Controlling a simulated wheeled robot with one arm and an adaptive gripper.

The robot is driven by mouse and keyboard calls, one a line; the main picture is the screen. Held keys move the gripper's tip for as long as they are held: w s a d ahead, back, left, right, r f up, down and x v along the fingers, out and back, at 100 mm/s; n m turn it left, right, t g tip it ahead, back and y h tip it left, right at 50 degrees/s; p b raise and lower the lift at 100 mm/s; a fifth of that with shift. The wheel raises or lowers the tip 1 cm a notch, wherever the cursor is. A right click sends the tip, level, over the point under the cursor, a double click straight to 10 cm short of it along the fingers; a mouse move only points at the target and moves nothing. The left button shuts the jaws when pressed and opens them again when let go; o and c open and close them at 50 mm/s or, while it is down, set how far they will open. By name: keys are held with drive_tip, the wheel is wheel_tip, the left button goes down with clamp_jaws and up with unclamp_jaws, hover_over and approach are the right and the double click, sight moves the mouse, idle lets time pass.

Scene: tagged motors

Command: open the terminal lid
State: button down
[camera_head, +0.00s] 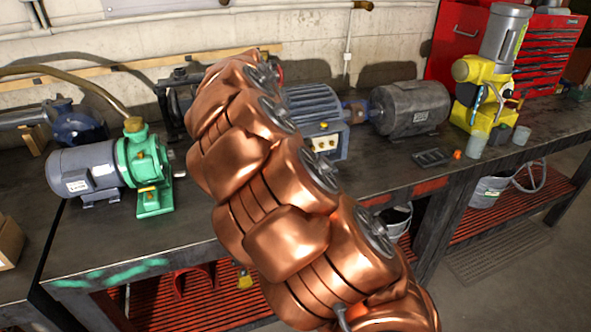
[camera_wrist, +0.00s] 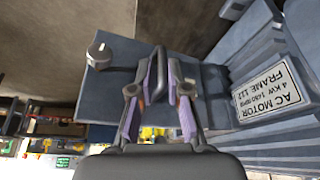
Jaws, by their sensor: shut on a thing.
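The blue-grey motor (camera_head: 315,108) stands on the bench behind my arm in the head view. A grey box (camera_head: 325,144) with yellow and pale fittings is on its near side. The wrist view shows the motor's ribbed body (camera_wrist: 232,62) and an upside-down white plate (camera_wrist: 272,90) reading AC MOTOR. A flat blue-grey panel (camera_wrist: 105,85), seemingly the terminal lid, carries a dark loop handle (camera_wrist: 157,64). My gripper (camera_wrist: 158,88) is shut on this handle, one finger on each side. My copper arm hides the gripper in the head view. I cannot tell how far the lid is raised.
A green pump (camera_head: 148,170) with a grey motor stands at left. A grey cylindrical motor (camera_head: 410,107) and a yellow machine (camera_head: 485,95) stand at right. A small dark tray (camera_head: 433,157) lies on the bench (camera_head: 215,250). A grey knob (camera_wrist: 98,50) stands beside the handle.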

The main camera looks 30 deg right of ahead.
drive_tip(key=shift+w+r, duration=0.2)
drive_tip(key=shift+w, duration=0.1)
drive_tip(key=c, duration=1.4)
unclamp_jaws()
drive_tip(key=shift+o, duration=0.8)
drive_tip(key=shift+f, duration=0.15)
drive_tip(key=v, duration=1.2)
drive_tip(key=shift+s, duration=0.1)
